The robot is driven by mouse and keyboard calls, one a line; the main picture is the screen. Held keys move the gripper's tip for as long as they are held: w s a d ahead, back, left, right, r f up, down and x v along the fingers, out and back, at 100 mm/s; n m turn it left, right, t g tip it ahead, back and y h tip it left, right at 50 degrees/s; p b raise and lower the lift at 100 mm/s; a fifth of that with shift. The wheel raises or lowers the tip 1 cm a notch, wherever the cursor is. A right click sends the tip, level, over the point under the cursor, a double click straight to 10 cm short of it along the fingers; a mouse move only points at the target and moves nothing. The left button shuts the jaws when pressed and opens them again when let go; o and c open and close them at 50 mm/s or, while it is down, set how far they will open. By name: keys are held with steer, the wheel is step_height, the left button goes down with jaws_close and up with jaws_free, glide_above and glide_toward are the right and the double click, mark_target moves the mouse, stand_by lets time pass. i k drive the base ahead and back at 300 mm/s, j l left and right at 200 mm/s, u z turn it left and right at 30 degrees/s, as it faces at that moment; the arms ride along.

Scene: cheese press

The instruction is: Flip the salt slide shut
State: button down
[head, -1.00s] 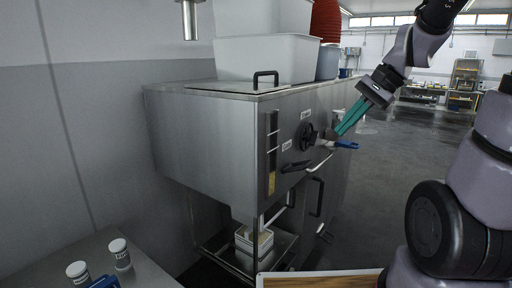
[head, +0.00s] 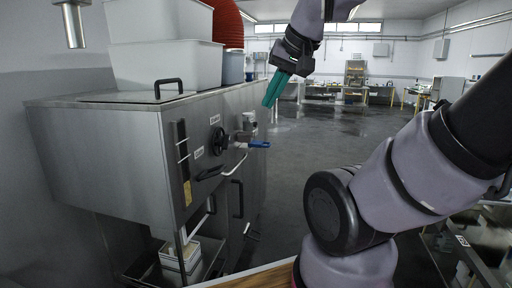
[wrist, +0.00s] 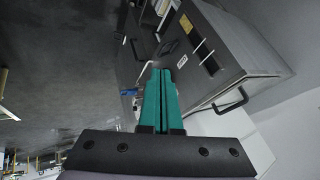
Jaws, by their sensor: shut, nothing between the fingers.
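The steel press cabinet (head: 105,150) stands at left in the head view. Its front panel carries a dark vertical slot (head: 183,150), a black round knob (head: 218,140), a black lever (head: 210,173) and a blue-handled fitting (head: 258,144). The small labels are unreadable, so I cannot tell which fitting is the salt slide. My gripper (head: 269,103) has teal fingers, pressed together and empty. In the head view they point down, above and slightly right of the blue handle, with a visible gap. In the wrist view the fingers (wrist: 162,74) point toward the cabinet; the blue handle (wrist: 130,92) shows just left of them.
White tubs (head: 165,62) and a red stack (head: 228,25) stand on the cabinet top. A pale container (head: 180,255) sits on the lower shelf. A wooden board edge (head: 262,276) is at the bottom. The floor (head: 320,135) right of the cabinet is open.

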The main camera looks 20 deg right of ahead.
mark_target(254, 143)
steer(key=i+l, duration=0.2)
steer(key=i, duration=0.2)
steer(key=i+l, duration=0.25)
steer(key=i, duration=0.15)
steer(key=i+l, duration=0.2)
steer(key=i, duration=0.2)
steer(key=l+z, duration=0.05)
